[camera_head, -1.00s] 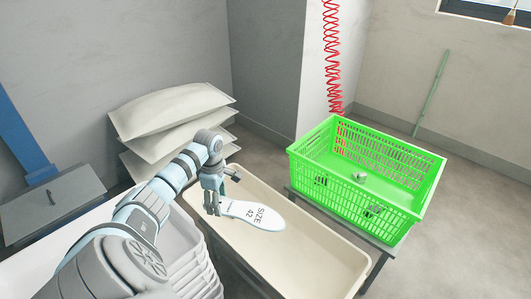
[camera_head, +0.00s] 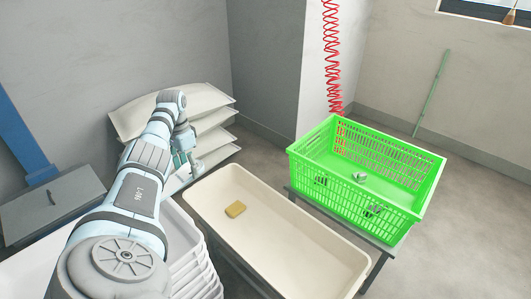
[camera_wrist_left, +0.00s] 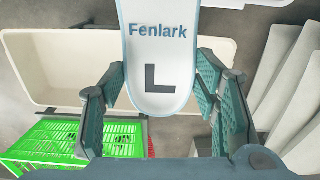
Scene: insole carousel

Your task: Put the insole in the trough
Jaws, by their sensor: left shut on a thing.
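The insole (camera_wrist_left: 158,60) is white with a blue edge and shows "Fenlark" and a large "L" in the left wrist view. My left gripper (camera_head: 187,158) is shut on its rounded end, with a finger on each side. In the head view the gripper is held up in front of the sacks, left of the trough. There only a small pale part of the insole (camera_head: 197,167) shows, and my arm hides the rest. The trough (camera_head: 310,243) is a long cream basin. A yellow block (camera_head: 235,209) like a sponge lies in it. My right gripper is not in view.
A green crate (camera_head: 413,206) stands on a table right of the trough, with a few small items inside. Several stacked pale sacks (camera_head: 215,100) lie behind my gripper. White stacked trays (camera_head: 190,262) stand left of the trough. A red coiled hose (camera_head: 332,60) hangs behind.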

